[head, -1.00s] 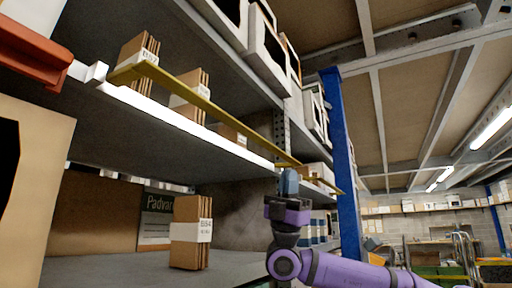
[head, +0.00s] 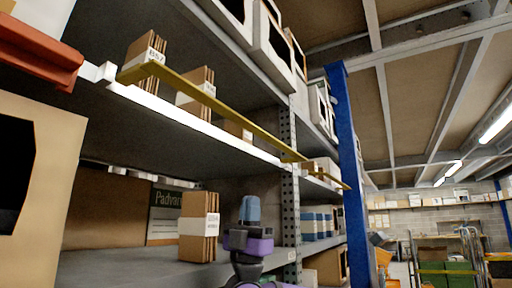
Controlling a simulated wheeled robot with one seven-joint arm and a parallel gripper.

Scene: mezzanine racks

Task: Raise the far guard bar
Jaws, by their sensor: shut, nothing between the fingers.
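A long yellow guard bar (head: 215,105) runs along the front of the middle shelf of the near bay, from a white bracket at the left to the grey perforated post. Beyond that post, a shorter yellow bar (head: 328,177) continues along the far bay towards the blue column; it appears to be the far guard bar. My gripper (head: 250,209), purple with blue fingers, points upward below the middle shelf, left of the grey post. It is shut and empty, apart from both bars. Much of my arm is below the picture.
The grey perforated post (head: 290,185) and blue column (head: 349,165) stand right of my gripper. Brown cartons (head: 198,227) stand on the lower shelf to its left. Blue boxes (head: 316,226) sit in the far bay. An orange-red beam (head: 40,50) juts in at upper left.

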